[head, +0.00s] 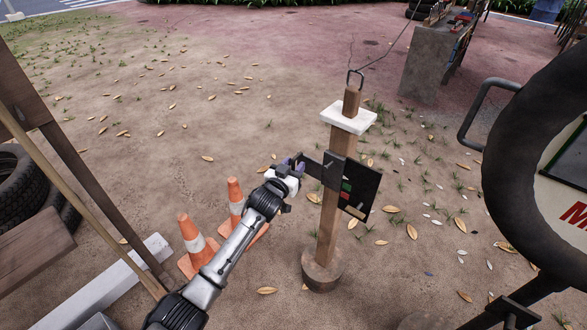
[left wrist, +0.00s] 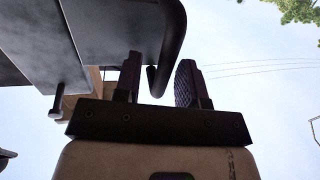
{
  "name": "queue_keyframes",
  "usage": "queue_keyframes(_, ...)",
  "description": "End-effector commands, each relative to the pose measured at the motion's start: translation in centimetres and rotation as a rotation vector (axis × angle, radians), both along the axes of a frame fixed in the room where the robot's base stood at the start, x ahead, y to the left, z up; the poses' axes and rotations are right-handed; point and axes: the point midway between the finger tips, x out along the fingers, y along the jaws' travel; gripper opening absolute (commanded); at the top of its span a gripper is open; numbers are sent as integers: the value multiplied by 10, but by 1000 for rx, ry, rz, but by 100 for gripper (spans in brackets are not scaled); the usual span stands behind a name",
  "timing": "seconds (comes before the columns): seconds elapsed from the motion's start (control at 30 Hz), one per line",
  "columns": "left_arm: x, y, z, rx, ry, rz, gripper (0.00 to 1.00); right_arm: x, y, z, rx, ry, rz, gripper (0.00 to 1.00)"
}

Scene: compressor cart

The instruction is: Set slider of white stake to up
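The white stake (head: 337,200) is an upright wooden post on a round base, with a white cap (head: 349,116) and a metal loop on top. A dark bar, seemingly the slider (head: 313,168), sticks out left from the post. My left gripper (head: 296,164) is at the bar's left end. In the left wrist view its fingers (left wrist: 158,85) are apart, with the curved end of a dark bar (left wrist: 170,45) between them. Contact cannot be told. My right gripper is not in view.
Two orange cones (head: 195,243) stand on the ground left of the stake, below my left arm. A large dark round frame (head: 520,150) with a handle is at the right. A concrete block (head: 430,65) is behind. Open ground lies behind the stake to the left.

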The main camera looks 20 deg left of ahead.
Motion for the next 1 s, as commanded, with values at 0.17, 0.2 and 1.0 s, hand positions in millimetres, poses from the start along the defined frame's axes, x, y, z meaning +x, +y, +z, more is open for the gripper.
queue_keyframes(0.17,1,0,1,0,-1,0,37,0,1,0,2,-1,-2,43)
queue_keyframes(0.2,1,0,1,0,-1,0,37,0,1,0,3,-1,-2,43)
queue_keyframes(1.0,1,0,1,0,-1,0,0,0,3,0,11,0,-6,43)
